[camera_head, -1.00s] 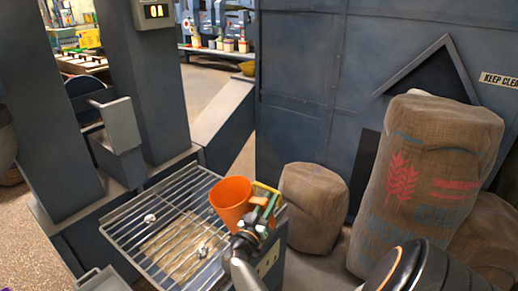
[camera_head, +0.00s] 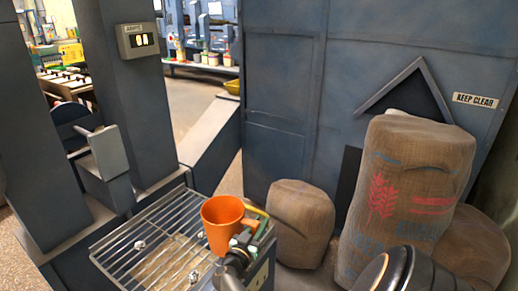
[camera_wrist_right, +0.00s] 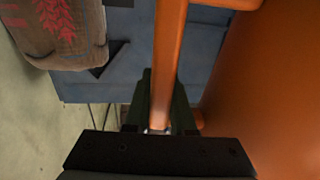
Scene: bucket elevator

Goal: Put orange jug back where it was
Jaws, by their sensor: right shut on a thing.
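The orange jug (camera_head: 220,226) is upright at the right end of the wire rack (camera_head: 128,249) in the head view. I cannot tell whether its base touches the rack. My right gripper (camera_head: 246,240) is at the jug's right side, shut on its handle. In the right wrist view the handle (camera_wrist_right: 169,62) runs between the fingers of my right gripper (camera_wrist_right: 158,120), and the jug's body (camera_wrist_right: 262,90) fills the right side. My left gripper is not in view.
Burlap sacks (camera_head: 302,222) stand right of the rack, one tall with a red wheat print (camera_head: 405,195). A blue metal wall (camera_head: 290,100) rises behind.

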